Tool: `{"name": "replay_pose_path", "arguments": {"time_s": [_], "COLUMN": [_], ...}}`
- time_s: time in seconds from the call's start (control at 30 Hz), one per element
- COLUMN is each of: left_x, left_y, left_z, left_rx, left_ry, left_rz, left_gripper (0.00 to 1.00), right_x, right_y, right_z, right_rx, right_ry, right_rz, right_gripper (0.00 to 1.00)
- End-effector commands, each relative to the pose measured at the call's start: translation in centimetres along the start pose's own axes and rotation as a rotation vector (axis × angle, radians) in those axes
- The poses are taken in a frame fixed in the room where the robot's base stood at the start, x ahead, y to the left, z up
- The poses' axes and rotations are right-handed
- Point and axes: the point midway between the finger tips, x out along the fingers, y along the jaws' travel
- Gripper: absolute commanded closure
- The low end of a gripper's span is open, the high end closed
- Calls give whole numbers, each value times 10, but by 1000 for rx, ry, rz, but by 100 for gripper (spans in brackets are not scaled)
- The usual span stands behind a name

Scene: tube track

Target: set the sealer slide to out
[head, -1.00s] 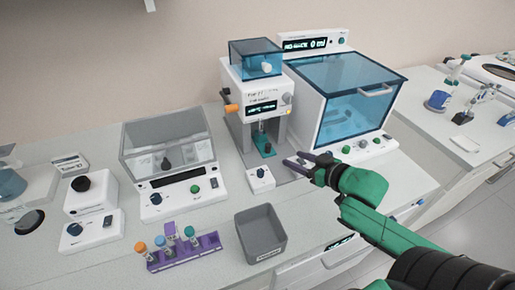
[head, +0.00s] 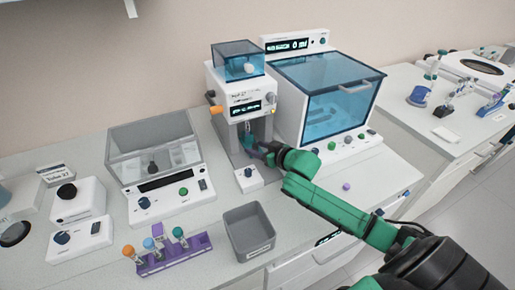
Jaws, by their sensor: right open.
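The sealer appears to be the white tower machine (head: 240,88) with a blue clear hood, a small display and an orange knob on its left side. A teal slide piece (head: 249,142) sits low in its front opening, partly hidden by my gripper. My right gripper (head: 257,149) is open, with its fingers at the opening, beside or around the teal piece. I cannot tell whether they touch it. My left gripper is not in view.
A large machine with a blue clear door (head: 335,95) stands close on the right. A small white switch box (head: 248,178) sits below the gripper. A grey bin (head: 251,231) and a purple tube rack (head: 172,255) stand at the front. A grey-lidded device (head: 155,160) is left.

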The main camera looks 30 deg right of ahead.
Motion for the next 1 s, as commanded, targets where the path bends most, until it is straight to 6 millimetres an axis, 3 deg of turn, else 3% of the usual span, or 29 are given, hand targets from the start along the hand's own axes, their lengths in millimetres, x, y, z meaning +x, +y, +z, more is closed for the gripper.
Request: {"name": "replay_pose_path", "arguments": {"time_s": [0.2, 0.23, 0.37, 1.0], "left_x": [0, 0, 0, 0], "left_y": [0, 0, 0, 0], "left_z": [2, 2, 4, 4], "left_rx": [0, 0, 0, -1], "left_ry": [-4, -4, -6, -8], "left_rz": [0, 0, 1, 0], "left_gripper": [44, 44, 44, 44], "right_x": [1, 1, 1, 0], "right_y": [0, 0, 0, 0], "right_z": [0, 0, 0, 0], "right_rx": [0, 0, 0, 1], "right_ry": [0, 0, 0, 0], "right_rz": [0, 0, 0, 0], "right_gripper": [43, 51, 100, 100]}}
